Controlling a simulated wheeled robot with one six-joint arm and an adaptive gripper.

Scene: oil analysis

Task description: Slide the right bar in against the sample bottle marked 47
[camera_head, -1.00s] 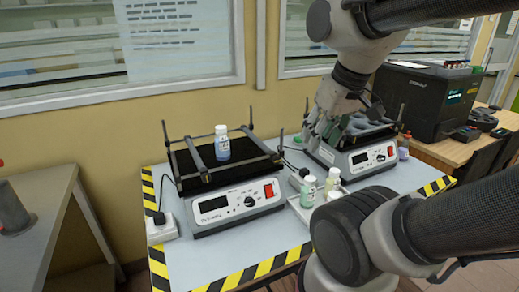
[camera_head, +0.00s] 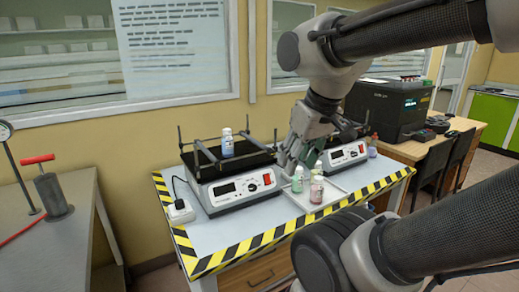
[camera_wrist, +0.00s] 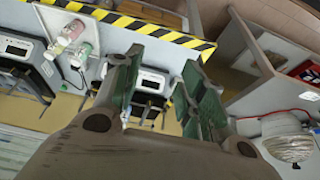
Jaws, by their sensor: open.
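A bar (camera_head: 206,153) crosses the platform left of the bottle; the right bar is hard to tell from the frame rails. My gripper (camera_head: 293,158) is right of this shaker, in front of the right shaker (camera_head: 346,155), apart from the bottle. In the wrist view my gripper (camera_wrist: 160,92) is open and empty, its green-padded fingers spread on either side of a shaker (camera_wrist: 152,80).
A tray (camera_head: 331,191) with several small bottles stands between the shakers. Upright corner posts rise from both shakers. A power strip (camera_head: 181,211) lies at left. Striped tape edges the table (camera_head: 225,236). A grey bench (camera_head: 75,210) stands left, a black instrument (camera_head: 390,107) behind right.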

